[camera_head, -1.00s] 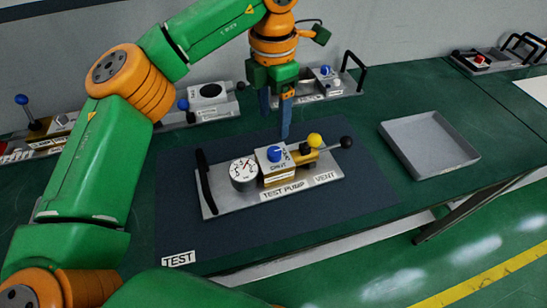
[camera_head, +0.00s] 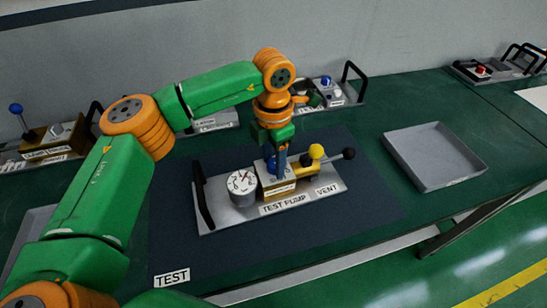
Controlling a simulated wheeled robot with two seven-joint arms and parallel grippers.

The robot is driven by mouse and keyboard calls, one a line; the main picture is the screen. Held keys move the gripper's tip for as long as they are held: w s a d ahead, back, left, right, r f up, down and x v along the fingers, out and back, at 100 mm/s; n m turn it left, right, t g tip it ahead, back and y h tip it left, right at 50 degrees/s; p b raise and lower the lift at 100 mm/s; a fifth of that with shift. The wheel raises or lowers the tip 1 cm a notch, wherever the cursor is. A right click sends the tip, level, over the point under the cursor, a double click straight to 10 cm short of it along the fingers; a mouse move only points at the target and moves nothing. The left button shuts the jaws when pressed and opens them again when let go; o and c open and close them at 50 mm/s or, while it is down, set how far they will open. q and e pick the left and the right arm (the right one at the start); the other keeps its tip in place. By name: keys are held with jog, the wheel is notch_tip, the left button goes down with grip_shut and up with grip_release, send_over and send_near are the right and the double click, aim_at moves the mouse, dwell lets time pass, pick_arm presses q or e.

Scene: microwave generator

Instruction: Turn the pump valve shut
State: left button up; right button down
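The test pump (camera_head: 220,215) is a grey plate on a dark mat, labelled TEST PUMP and VENT. It carries a round white gauge (camera_head: 242,182), a brass block (camera_head: 275,190), a yellow ball knob (camera_head: 316,151) and a lever with a black ball (camera_head: 348,153). The blue valve knob (camera_head: 271,166) sits on top of the block, mostly hidden by the fingers. My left gripper (camera_head: 277,168) points straight down at this knob, its fingers at knob height. I cannot tell whether they press on it. My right gripper is not in view.
An empty grey tray (camera_head: 434,155) stands to the right on the green bench (camera_head: 375,115). Other devices stand along the back, including one with a blue ball lever (camera_head: 17,109) at the left. A TEST label (camera_head: 171,277) lies at the mat's front.

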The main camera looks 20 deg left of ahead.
pick_arm(q)
grip_shut()
jog(key=m+b, duration=0.1)
jog(key=m, duration=0.7)
jog(key=shift+w+m, duration=0.15)
jog(key=shift+m, duration=0.15)
jog(key=m, duration=0.4)
jog(key=shift+m, duration=2.6)
